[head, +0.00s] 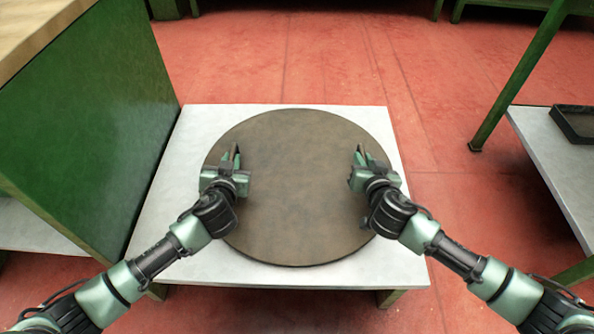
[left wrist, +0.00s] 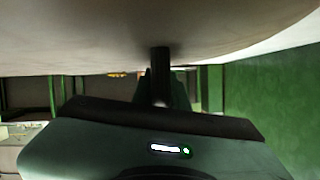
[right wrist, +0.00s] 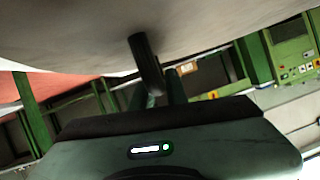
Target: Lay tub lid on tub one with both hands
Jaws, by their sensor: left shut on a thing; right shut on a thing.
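The tub lid (head: 295,200) is a large, round, dark brown disc above a pale tabletop in the head view. Its surface also fills the top of the left wrist view (left wrist: 90,35) and the right wrist view (right wrist: 80,30). My left gripper (head: 231,158) is shut on a dark upright handle (left wrist: 160,62) at the lid's left side. My right gripper (head: 363,157) is shut on a matching handle (right wrist: 144,60) at its right side. No tub shows; anything under the lid is hidden, and I cannot tell whether the lid rests on something.
The pale low table (head: 190,135) shows around the lid. A green cabinet (head: 95,120) with a wooden top stands close on the left. On the right, another bench (head: 555,165) holds a dark tray (head: 575,122). Red floor (head: 450,200) lies open between the tables.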

